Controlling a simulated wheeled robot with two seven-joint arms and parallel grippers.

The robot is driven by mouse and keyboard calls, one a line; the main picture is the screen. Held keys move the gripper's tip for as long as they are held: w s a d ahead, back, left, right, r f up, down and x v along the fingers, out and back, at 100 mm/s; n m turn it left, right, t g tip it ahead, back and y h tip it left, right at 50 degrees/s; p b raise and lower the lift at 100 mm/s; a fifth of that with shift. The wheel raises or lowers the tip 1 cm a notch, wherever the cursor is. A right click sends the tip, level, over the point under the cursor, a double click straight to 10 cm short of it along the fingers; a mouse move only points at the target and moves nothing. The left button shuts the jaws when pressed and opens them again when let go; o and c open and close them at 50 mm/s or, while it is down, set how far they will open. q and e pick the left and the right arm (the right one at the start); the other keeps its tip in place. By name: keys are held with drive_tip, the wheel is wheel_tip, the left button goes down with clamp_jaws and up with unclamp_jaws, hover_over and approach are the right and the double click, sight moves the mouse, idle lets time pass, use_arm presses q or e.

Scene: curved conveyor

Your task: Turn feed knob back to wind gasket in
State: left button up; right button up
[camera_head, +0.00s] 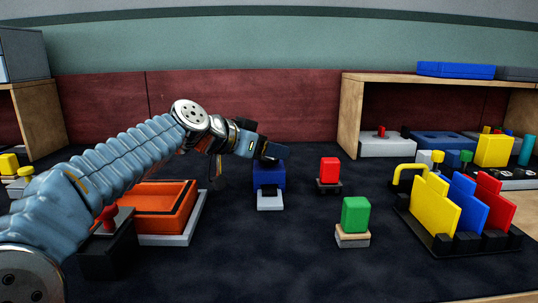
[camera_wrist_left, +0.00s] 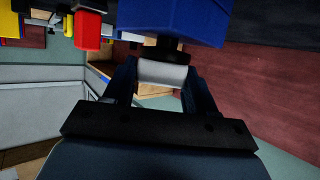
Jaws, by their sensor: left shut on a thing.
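The blue box (camera_head: 268,178) stands mid-table in the head view, with a pale grey chute or tray (camera_head: 270,203) at its front. My left gripper (camera_head: 272,153) reaches over it from the left. In the left wrist view the blue box (camera_wrist_left: 180,18) fills the top, with a pale cylindrical knob (camera_wrist_left: 162,73) on a black collar. My left gripper's fingers (camera_wrist_left: 162,84) are on both sides of the knob and shut on it. The knob is hidden behind the gripper in the head view. I cannot make out the gasket. My right gripper is not in view.
An orange tray (camera_head: 157,208) and a black box with a red knob (camera_head: 108,240) lie left, under my arm. A red block (camera_head: 329,170) and a green block (camera_head: 355,214) stand right of the blue box. Coloured plates in a rack (camera_head: 440,243) stand farther right.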

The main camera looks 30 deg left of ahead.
use_arm(q)
drive_tip(key=n+y+p, duration=0.2)
drive_tip(key=y, duration=0.1)
drive_tip(key=shift+r+n+t+p, duration=0.3)
drive_tip(key=shift+n+p, duration=0.1)
drive_tip(key=shift+f+n+y, duration=0.15)
drive_tip(key=shift+n+y, duration=0.25)
drive_tip(key=shift+y, duration=0.3)
drive_tip(key=shift+a+f+n+y+p, duration=0.15)
drive_tip(key=shift+n+y+p, duration=0.15)
drive_tip(key=shift+n+y, duration=0.2)
drive_tip(key=shift+f+n+y+b, duration=0.25)
drive_tip(key=shift+n+y+b, duration=0.3)
drive_tip(key=shift+n+y, duration=0.35)
drive_tip(key=shift+n+y+b, duration=0.7)
drive_tip(key=shift+y+b, duration=0.1)
drive_tip(key=shift+y, duration=0.1)
drive_tip(key=shift+r+n+g+y+b, duration=0.1)
drive_tip(key=shift+n+g+y+b, duration=0.85)
drive_tip(key=shift+y, duration=0.35)
drive_tip(key=shift+n, duration=0.35)
